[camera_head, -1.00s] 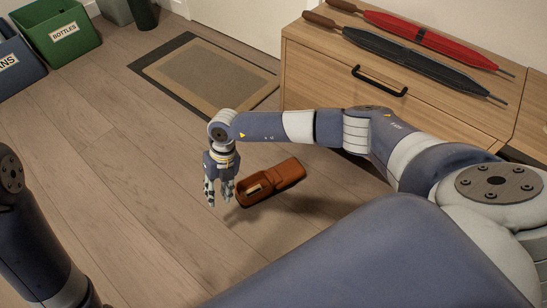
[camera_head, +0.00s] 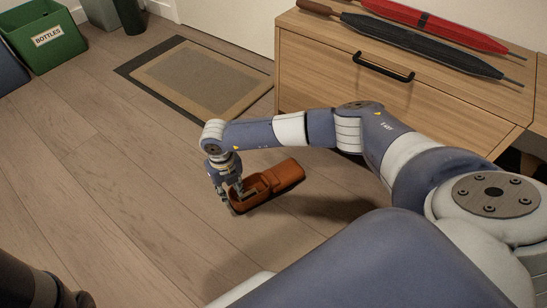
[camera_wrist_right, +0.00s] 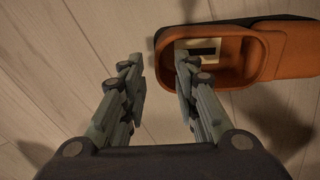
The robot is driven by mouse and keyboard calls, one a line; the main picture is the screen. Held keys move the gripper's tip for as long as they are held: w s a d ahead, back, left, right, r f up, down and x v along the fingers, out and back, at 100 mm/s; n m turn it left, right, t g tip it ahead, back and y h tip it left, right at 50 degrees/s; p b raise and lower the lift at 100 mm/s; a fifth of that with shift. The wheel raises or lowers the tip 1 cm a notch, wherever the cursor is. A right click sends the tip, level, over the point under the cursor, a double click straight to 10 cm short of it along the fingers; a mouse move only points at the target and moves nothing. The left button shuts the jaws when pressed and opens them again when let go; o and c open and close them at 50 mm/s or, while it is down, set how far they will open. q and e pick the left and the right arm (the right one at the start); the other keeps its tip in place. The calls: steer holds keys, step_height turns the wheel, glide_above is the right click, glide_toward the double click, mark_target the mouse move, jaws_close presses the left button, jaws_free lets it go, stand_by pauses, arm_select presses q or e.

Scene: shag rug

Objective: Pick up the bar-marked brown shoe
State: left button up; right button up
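The brown shoe (camera_head: 284,174) lies on the wooden floor in the head view, its open end toward my right gripper (camera_head: 231,202). In the right wrist view, the shoe (camera_wrist_right: 287,46) is at the upper right, with a pale label bearing a dark bar (camera_wrist_right: 203,50) inside its opening. My right gripper (camera_wrist_right: 159,67) is open around the shoe's near end wall. One finger is outside the wall with a gap. The other finger is over the opening and partly covers the label; whether it touches is unclear. My left gripper is out of view.
A wooden drawer cabinet (camera_head: 325,70) stands behind, with a dark umbrella (camera_head: 425,45) and a red umbrella (camera_head: 440,25) on top. A doormat (camera_head: 200,80) lies farther back. A green bottles bin (camera_head: 45,35) is at the upper left. The floor left of the shoe is clear.

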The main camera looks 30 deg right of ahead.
mark_target(231, 198)
steer(key=shift+s+a+f+b, duration=0.1)
steer(key=shift+f+b, duration=1.15)
steer(key=shift+f, duration=0.05)
steer(key=shift+a+f+b, duration=0.1)
steer(key=shift+f+b, duration=1.15)
steer(key=shift+f, duration=0.05)
steer(key=shift+r, duration=0.1)
steer(key=shift+c, duration=0.5)
jaws_close()
